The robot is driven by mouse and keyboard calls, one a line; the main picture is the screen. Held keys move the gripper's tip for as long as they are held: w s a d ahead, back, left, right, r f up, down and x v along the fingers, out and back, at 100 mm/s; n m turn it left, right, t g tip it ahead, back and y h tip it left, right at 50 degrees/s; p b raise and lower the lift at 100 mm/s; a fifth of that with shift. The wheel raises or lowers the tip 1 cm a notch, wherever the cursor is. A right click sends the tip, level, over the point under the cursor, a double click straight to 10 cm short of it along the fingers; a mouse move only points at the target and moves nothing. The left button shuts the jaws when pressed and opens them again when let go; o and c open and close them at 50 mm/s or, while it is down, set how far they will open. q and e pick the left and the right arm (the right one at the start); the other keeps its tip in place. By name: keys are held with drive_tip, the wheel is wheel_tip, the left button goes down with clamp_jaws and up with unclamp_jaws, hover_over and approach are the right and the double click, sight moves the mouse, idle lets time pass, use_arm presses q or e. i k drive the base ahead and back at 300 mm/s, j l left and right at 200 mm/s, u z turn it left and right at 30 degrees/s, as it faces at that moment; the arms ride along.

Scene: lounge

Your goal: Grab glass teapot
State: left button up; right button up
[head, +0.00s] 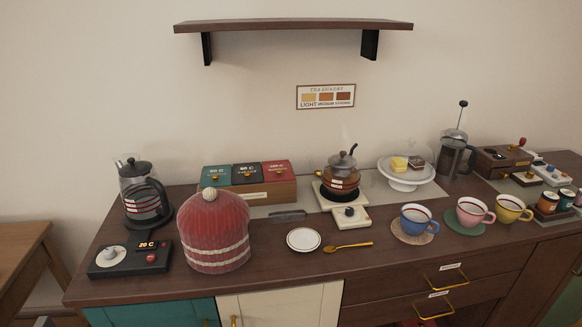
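A round glass teapot (341,184) with amber-brown contents and a dark lid knob stands on a small cream warmer (325,205) near the back middle of the counter. A faint wisp of steam shows above it. At the left, a taller clear glass kettle (134,187) with a black lid and handle stands on a dark base. In front of it is a control panel (130,258) with a "20 C" display. Neither of my grippers is in view.
A red knitted cozy (214,235) stands right of the kettle. Tea boxes (248,192), a cake stand (406,182) and a French press (455,160) line the back. A saucer (303,240), gold spoon (347,247) and blue cup (414,219) are in front. A shelf (293,26) hangs above.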

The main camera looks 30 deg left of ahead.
sight(337, 182)
drive_tip(key=i+l+u, duration=0.25)
drive_tip(key=u, duration=0.15)
drive_tip(key=i+l+u, duration=0.25)
drive_tip(key=u, duration=0.15)
drive_tip(key=i+l+u, duration=0.1)
drive_tip(key=l+u, duration=0.4)
drive_tip(key=l, duration=0.15)
drive_tip(key=i+l, duration=0.15)
drive_tip(key=l+u, duration=0.05)
drive_tip(key=l, duration=0.05)
